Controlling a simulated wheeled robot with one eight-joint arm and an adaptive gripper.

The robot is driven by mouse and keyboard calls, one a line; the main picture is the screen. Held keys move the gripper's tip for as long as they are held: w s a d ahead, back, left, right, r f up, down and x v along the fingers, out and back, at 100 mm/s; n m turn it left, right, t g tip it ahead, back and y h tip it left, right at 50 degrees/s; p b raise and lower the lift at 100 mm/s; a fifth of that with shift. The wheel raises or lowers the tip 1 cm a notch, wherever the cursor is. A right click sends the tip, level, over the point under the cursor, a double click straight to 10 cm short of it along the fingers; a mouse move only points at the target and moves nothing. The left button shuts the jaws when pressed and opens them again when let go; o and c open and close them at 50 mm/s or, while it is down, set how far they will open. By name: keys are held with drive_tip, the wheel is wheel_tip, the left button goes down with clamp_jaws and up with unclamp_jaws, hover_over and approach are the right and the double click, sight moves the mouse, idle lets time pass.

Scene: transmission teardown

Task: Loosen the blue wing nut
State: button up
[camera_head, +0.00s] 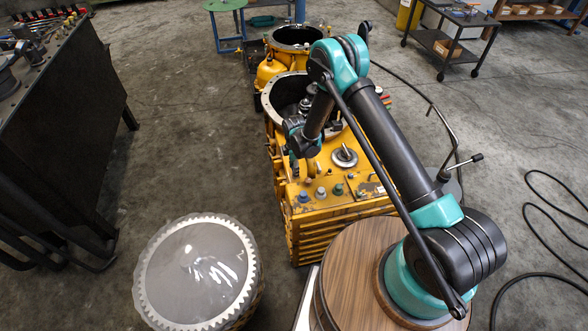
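A small blue knob (304,196), which looks like the blue wing nut, sits at the front left on top of the yellow transmission housing (306,225). It is too small to make out its wings or how tight it sits. A grey knob (321,192) and a green knob (338,189) stand in a row to its right. My arm reaches over the housing from the right. My gripper (293,157) hangs at the housing's left side, above and behind the blue knob and apart from it. Its fingers are dark and small, and I cannot tell whether they are open.
A round grey toothed disc (196,270) lies at the front left. A dark workbench (62,115) with tools stands at the left. A bent metal crank (446,140) rises right of the housing. Black cable (540,215) lies on the right floor. The floor between bench and housing is clear.

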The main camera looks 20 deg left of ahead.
drive_tip(key=n, duration=0.4)
idle(0.3)
drive_tip(key=o, duration=1.2)
drive_tip(key=shift+c, duration=0.2)
drive_tip(key=shift+r, duration=0.15)
wheel_tip(320, 180, up, 12)
